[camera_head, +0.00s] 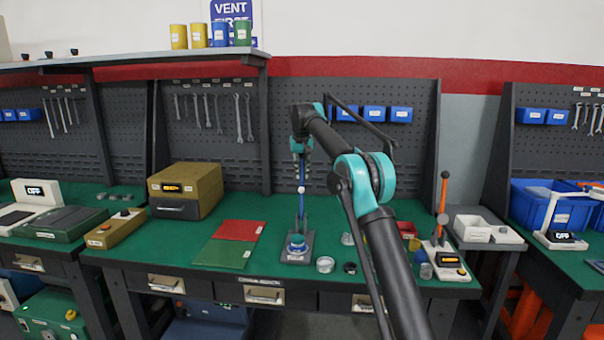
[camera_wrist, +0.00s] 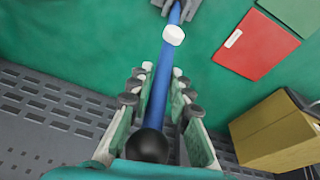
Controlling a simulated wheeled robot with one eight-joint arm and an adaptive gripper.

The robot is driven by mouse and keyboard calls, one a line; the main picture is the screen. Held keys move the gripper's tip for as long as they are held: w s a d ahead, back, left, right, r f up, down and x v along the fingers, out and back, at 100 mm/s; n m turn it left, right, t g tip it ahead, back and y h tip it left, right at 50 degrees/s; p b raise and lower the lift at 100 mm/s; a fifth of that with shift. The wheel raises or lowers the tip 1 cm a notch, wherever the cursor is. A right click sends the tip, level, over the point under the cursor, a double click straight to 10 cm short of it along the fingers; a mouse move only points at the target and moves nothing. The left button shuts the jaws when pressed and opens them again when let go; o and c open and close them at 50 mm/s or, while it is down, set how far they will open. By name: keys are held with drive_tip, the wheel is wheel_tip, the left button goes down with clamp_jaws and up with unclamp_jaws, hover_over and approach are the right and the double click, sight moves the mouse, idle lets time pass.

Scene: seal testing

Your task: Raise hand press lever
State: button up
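The hand press (camera_head: 297,248) stands on the green bench mat, a dark base plate with a round blue and white part on it. Its blue lever (camera_head: 302,208) stands about upright, with a white collar (camera_wrist: 173,35) partway along. My gripper (camera_head: 302,150) is over the lever's upper end, pointing down. In the wrist view the lever's black ball knob (camera_wrist: 147,145) and upper shaft lie between the two fingers (camera_wrist: 158,82). The fingers look open, with narrow gaps beside the shaft. Contact with the hidden sides of the knob cannot be seen.
A red mat (camera_head: 240,230) and a green mat (camera_head: 222,254) lie left of the press, with a tan box (camera_head: 186,190) behind them. A clear round dish (camera_head: 325,265) and small parts sit close on the right. A tool pegboard (camera_head: 225,160) stands behind.

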drive_tip(key=o, duration=0.3)
drive_tip(key=shift+v, duration=3.7)
